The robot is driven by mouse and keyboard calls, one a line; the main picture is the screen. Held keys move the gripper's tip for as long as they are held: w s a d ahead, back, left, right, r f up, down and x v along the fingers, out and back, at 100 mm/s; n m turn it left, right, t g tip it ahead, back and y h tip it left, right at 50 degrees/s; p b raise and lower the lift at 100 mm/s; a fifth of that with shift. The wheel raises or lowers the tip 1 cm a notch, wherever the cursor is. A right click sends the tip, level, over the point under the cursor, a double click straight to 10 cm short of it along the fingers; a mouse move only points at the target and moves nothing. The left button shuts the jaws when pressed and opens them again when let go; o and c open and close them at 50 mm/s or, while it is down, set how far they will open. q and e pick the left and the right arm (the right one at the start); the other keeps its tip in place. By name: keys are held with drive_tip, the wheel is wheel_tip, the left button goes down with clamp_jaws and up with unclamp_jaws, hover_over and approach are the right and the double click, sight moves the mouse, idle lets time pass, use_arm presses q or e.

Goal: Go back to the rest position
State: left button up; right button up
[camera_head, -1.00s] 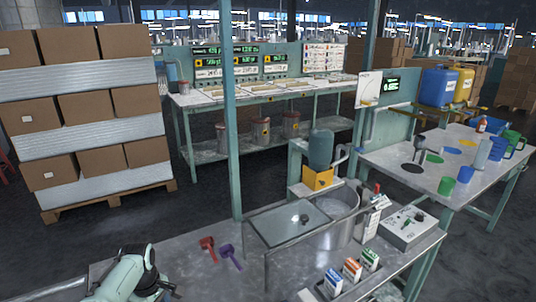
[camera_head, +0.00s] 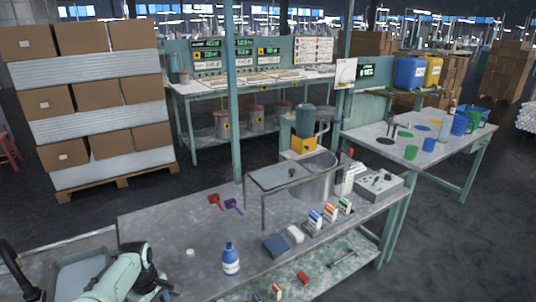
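My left arm comes in at the bottom left, pale green with black joints. The dark end of my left gripper (camera_head: 163,290) shows just in front of the near edge of the workbench (camera_head: 150,222). Its fingers are too dark and small to make out, and I see nothing clearly held in it. My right arm and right gripper are not in view.
On the bench are a blue-and-white bottle (camera_head: 231,260), a dark blue box (camera_head: 276,246), a white block (camera_head: 296,234), several small cartons (camera_head: 330,212), red (camera_head: 215,201) and purple (camera_head: 234,206) scoops, and a metal pot (camera_head: 316,178) beside a glass-topped stand (camera_head: 283,177). A grey bin (camera_head: 82,274) is at left.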

use_arm(q)
drive_tip(key=s+d+f+m+h, duration=0.1)
drive_tip(key=s+d+f+m, duration=0.1)
drive_tip(key=f, duration=0.6)
drive_tip(key=s+d+f+m, duration=0.1)
drive_tip(key=s+d+f, duration=0.1)
drive_tip(key=f, duration=0.7)
drive_tip(key=s+d+f+m+h, duration=0.1)
drive_tip(key=s+d+f+m, duration=0.1)
drive_tip(key=s+d+f, duration=0.4)
drive_tip(key=s+d+f+m+h, duration=0.1)
drive_tip(key=s+d+f+m, duration=0.1)
drive_tip(key=s+f, duration=0.65)
drive_tip(key=s+d+m, duration=0.1)
drive_tip(key=s+d, duration=0.2)
drive_tip(key=s, duration=0.4)
drive_tip(key=s+d+m, duration=0.1)
drive_tip(key=s+d, duration=0.2)
drive_tip(key=s, duration=0.5)
wheel_tip(320, 180, up, 13)
drive_tip(key=w+g+p, duration=0.1)
drive_tip(key=p, duration=1.1)
drive_tip(key=shift+w+f+m+h+p, duration=0.2)
drive_tip(key=shift+m+h+p, duration=0.1)
drive_tip(key=shift+p, duration=0.1)
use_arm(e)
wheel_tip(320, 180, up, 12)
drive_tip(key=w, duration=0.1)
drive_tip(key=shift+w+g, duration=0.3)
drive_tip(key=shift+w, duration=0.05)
